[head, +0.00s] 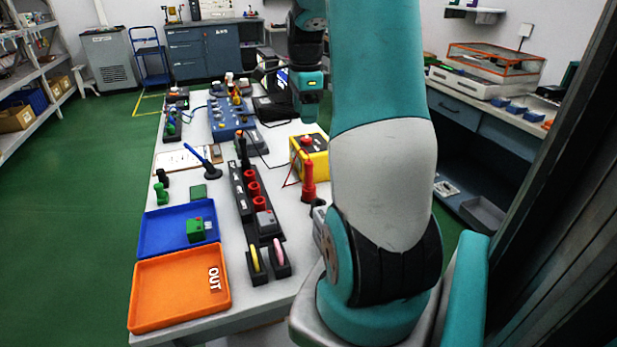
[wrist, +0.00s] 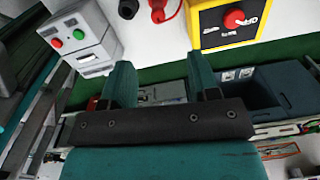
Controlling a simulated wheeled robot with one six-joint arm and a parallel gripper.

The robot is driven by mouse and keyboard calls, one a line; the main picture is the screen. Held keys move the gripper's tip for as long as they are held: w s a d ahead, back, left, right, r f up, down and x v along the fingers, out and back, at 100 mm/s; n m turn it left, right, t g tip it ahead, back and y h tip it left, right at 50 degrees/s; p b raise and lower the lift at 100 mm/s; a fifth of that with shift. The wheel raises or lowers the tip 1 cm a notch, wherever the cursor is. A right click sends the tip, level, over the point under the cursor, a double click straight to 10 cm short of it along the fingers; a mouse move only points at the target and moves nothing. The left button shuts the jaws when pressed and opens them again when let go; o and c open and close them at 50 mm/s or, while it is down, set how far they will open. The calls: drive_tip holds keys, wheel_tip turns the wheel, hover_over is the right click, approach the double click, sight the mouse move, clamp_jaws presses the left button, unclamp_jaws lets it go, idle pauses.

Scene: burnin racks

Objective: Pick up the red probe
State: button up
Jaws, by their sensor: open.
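The red probe (head: 308,181) stands upright near the right edge of the white table, just in front of the yellow box (head: 312,158). In the wrist view, a red item, apparently the probe (wrist: 166,9), shows at the top edge, partly cut off, beside a black one. My gripper (wrist: 162,78) is open, with nothing between its two teal fingers. It is apart from the red item, which lies beyond the fingertips. In the head view, the end of my arm is over the far part of the table, and its fingers are hard to make out.
An orange OUT tray (head: 180,290) and a blue tray (head: 160,231) are at the table's near left. A black rack (head: 240,205) with red rings stands left of the probe. The yellow box with a red button (wrist: 233,18) is at the wrist view's top right.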

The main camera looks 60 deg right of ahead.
sight(309, 162)
drive_tip(key=shift+m, duration=0.4)
drive_tip(key=f, duration=0.8)
drive_tip(key=d+f+p, duration=0.1)
drive_tip(key=f, duration=0.3)
drive_tip(key=shift+s+f, duration=0.1)
drive_tip(key=shift+s, duration=0.2)
drive_tip(key=f, duration=0.4)
drive_tip(key=shift+a+f+p, duration=0.1)
drive_tip(key=shift+a+p, duration=0.15)
drive_tip(key=shift+p, duration=0.15)
drive_tip(key=shift+f, duration=0.6)
drive_tip(key=c, duration=1)
